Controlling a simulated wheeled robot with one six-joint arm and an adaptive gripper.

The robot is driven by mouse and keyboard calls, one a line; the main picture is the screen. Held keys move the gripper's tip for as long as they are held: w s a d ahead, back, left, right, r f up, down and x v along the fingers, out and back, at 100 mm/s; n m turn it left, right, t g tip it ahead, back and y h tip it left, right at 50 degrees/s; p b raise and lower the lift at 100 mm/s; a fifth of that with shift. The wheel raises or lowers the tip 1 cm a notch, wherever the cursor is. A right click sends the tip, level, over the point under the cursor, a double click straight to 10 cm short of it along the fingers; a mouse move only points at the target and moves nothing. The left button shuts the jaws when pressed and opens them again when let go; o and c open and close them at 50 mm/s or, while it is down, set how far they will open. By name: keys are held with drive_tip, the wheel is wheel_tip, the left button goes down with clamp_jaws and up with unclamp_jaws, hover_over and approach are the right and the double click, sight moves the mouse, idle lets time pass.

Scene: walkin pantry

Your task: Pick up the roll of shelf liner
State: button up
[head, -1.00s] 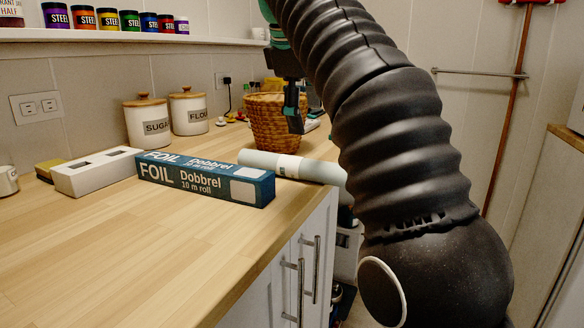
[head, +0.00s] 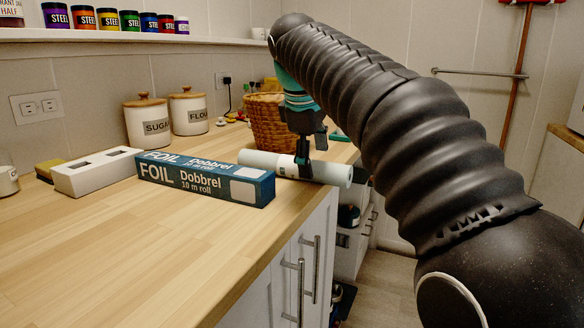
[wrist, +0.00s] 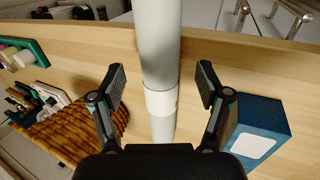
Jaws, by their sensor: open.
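The roll of shelf liner (head: 268,161) is a pale green-grey tube with a white paper band. It lies on the wooden counter behind the foil box, its right end reaching past the counter edge. In the wrist view the roll (wrist: 160,50) runs between my two open fingers, the white band (wrist: 161,102) near the fingertips. My gripper (head: 304,160) is at the roll in the head view, one finger showing in front of it. In the wrist view my gripper (wrist: 161,80) shows a gap on each side of the roll.
A blue foil box (head: 205,180) lies just in front of the roll; it is close to the right finger in the wrist view (wrist: 262,128). A wicker basket (head: 268,122) stands behind. Sugar (head: 147,123) and flour (head: 188,112) canisters stand by the wall. The front counter is clear.

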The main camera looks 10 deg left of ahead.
drive_tip(key=shift+x, duration=1.35)
clamp_jaws()
drive_tip(key=shift+r, duration=0.1)
